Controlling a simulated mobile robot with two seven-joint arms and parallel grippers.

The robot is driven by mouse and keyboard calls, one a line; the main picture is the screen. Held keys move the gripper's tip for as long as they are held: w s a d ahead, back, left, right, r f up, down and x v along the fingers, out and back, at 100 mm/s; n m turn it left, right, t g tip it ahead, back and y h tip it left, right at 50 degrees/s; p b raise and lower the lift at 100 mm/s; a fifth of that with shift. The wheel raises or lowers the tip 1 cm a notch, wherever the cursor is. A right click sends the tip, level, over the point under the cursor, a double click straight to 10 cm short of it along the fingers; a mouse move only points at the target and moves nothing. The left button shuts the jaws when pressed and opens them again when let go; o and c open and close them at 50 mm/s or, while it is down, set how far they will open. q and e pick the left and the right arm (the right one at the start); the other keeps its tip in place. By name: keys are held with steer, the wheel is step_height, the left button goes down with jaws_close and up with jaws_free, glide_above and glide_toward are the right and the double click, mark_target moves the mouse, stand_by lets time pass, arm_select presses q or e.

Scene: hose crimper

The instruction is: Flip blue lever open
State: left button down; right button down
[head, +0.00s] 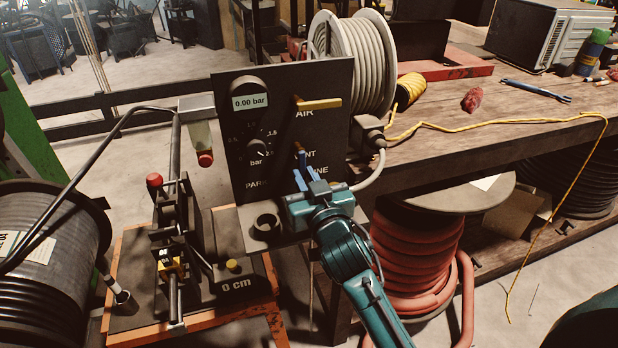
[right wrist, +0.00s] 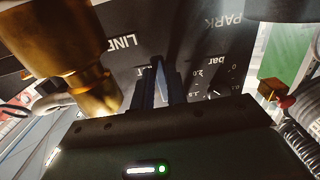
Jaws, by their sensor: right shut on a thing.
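The blue lever (head: 302,158) is on the dark control panel (head: 232,170), in its lower right part. It stands roughly upright in the head view and points down from its pivot. My right gripper (head: 305,180) is at the panel with its blue fingers shut on the lever, which partly hides the lever's lower end. In the right wrist view, the lever (right wrist: 160,75) shows between the two dark fingers (right wrist: 161,92). My left gripper is not in view.
A yellow lever (head: 320,104) lies horizontal above the blue one. The display (head: 250,101) reads 0.00 bar. A hose reel (head: 358,60) stands behind the panel on the wooden workbench (head: 470,130). A red hose spool (head: 420,255) is below right. A brass fitting (right wrist: 70,55) is close in the wrist view.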

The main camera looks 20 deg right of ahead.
steer(key=shift+a, duration=0.1)
stand_by(0.4)
steer(key=c, duration=1.4)
jaws_free()
